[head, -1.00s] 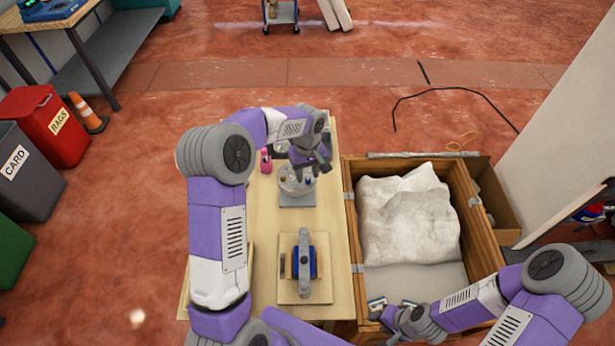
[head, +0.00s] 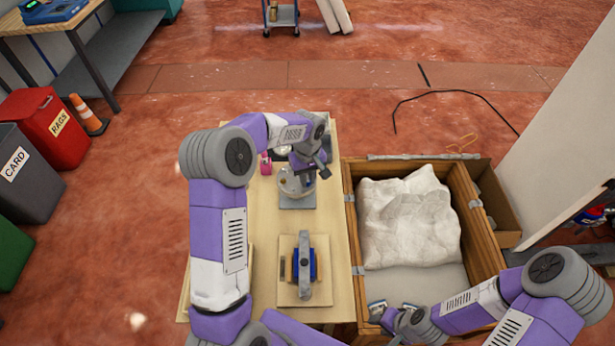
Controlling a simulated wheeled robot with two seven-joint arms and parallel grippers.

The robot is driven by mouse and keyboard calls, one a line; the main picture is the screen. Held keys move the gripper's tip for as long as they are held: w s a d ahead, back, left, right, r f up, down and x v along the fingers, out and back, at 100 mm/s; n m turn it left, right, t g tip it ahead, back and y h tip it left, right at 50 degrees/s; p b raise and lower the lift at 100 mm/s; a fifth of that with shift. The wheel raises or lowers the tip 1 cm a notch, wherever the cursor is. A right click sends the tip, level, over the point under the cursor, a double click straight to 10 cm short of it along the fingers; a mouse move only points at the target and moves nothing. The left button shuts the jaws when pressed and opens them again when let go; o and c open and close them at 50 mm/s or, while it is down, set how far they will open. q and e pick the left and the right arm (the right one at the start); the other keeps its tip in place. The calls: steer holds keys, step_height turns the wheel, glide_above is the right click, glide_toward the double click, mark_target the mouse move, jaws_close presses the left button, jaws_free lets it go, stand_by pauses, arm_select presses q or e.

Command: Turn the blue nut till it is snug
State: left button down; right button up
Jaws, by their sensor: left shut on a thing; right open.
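A pale round dispenser body (head: 291,186) stands on a grey base plate (head: 297,203) at the back of the wooden table. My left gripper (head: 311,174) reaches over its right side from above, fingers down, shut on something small. The blue nut is not clearly visible; the fingers cover the spot where they grip, with only a small dark bluish patch beside them. My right gripper (head: 383,311) is open and empty, low at the front left corner of the crate.
A fixture (head: 304,265) with blue blocks and a grey bar sits on a board at the table's front. A pink item (head: 265,165) lies by the dispenser. The wooden crate (head: 352,225) at right holds a white crumpled sheet (head: 408,215). Bins stand far left.

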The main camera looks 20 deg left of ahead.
arm_select(q)
steer(key=m+p, duration=0.1)
steer(key=m, duration=0.2)
steer(key=shift+r+p, duration=0.1)
steer(key=shift+p, duration=0.2)
steer(key=m+p, duration=0.1)
steer(key=m, duration=0.3)
steer(key=shift+w+d+m+p, duration=0.1)
steer(key=shift+m+p, duration=0.2)
steer(key=shift+m, duration=0.1)
steer(key=m+p, duration=0.1)
steer(key=m, duration=0.3)
steer(key=shift+d+m, duration=0.1)
steer(key=shift+m, duration=0.2)
steer(key=shift+m+p, duration=0.65)
steer(key=shift+m, duration=1.15)
steer(key=shift+d, duration=0.1)
steer(key=c, duration=1.1)
jaws_free()
steer(key=shift+o, duration=0.2)
